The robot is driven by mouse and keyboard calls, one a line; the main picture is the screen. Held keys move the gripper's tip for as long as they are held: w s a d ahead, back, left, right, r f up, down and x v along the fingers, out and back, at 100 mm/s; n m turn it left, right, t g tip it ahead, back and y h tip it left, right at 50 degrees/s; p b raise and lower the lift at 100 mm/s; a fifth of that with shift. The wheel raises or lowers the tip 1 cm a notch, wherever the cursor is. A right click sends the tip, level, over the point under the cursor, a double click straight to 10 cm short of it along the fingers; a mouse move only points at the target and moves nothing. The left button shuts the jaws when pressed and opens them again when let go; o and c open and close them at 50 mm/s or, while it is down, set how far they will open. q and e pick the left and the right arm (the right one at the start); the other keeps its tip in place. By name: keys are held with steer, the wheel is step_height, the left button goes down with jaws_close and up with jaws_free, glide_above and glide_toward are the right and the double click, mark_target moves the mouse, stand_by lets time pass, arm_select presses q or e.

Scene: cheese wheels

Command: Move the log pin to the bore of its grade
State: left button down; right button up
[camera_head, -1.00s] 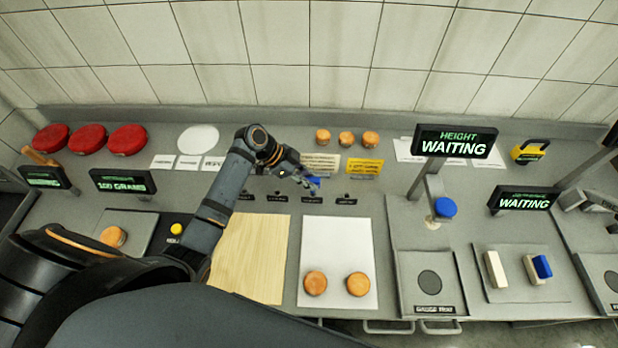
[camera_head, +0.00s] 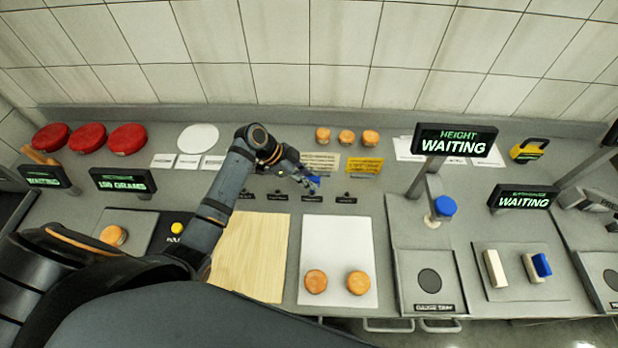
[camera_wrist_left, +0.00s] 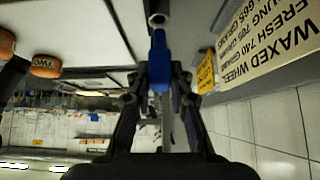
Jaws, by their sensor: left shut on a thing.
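The log pin (camera_head: 314,181) is small and blue. My left gripper (camera_head: 309,181) is shut on it above the back part of the bench. In the left wrist view the blue pin (camera_wrist_left: 160,62) stands between the fingertips, its tip close to a round metal-rimmed opening (camera_wrist_left: 158,18); I cannot tell whether they touch. A row of small black labels (camera_head: 312,198) with dark stubs, apparently the bores, lies just in front of the gripper. Their lettering is too small to read. My right gripper is not in view.
A yellow card (camera_head: 365,166) and a white printed card (camera_head: 320,161) lie behind the gripper. Several small orange cheeses stand at the back and on the white sheet (camera_head: 338,240). A wooden board (camera_head: 250,255) lies in front. The height gauge (camera_head: 455,142) stands to the right.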

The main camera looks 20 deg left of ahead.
arm_select(q)
steer(key=shift+f, duration=0.1)
stand_by(0.7)
steer(key=shift+f+b, duration=1.5)
steer(key=shift+f, duration=0.5)
steer(key=c, duration=1.1)
jaws_free()
steer(key=shift+c, duration=0.2)
steer(key=v, duration=1.2)
steer(key=shift+a, duration=0.1)
